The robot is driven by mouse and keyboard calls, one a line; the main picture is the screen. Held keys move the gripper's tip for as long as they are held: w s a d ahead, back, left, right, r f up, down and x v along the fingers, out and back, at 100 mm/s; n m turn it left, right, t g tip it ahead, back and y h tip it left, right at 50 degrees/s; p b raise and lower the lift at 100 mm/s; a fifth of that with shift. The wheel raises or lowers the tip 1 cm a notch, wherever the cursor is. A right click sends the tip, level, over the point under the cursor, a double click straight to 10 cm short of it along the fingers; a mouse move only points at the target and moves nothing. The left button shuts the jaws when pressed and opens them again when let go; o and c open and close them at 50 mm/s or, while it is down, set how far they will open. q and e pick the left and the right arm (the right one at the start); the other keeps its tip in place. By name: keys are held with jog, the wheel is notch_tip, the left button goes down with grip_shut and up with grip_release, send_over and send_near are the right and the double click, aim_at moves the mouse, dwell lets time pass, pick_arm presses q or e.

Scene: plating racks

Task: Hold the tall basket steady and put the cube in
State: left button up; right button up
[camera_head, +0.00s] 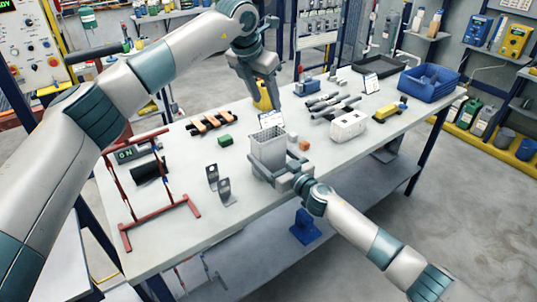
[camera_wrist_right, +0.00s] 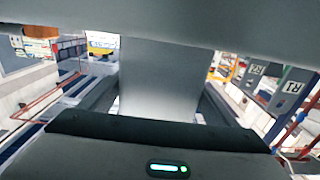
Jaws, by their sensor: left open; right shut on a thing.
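The tall grey basket (camera_head: 267,152) stands upright near the table's front middle. My right gripper (camera_head: 279,164) is shut on it from the front right; in the right wrist view the basket wall (camera_wrist_right: 160,80) fills the space between the fingers. My left gripper (camera_head: 263,106) is open, pointing down above and behind the basket. A yellow thing shows between its fingers, seemingly behind them. A small grey block (camera_head: 292,137) is beside the orange one.
A white box (camera_head: 348,126), grey cylinders (camera_head: 333,103) and a blue bin (camera_head: 428,84) are to the right. An orange-and-black rack (camera_head: 211,124) lies behind the green cube.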

jog(key=shift+d+f, duration=0.25)
jog(key=shift+f, duration=0.35)
jog(key=o, duration=1.2)
jog(key=shift+c, duration=0.2)
jog(key=shift+w+d, duration=0.1)
jog(key=shift+w, duration=0.15)
jog(key=shift+s+r, duration=0.3)
jog(key=shift+s, duration=0.1)
pick_arm(q)
jog(key=shift+w+d+f, duration=0.1)
jog(key=shift+w, duration=0.1)
pick_arm(e)
jog(key=v, duration=1.1)
jog(key=shift+d+f, duration=0.25)
jog(key=shift+d, duration=0.05)
jog(key=shift+s, duration=0.1)
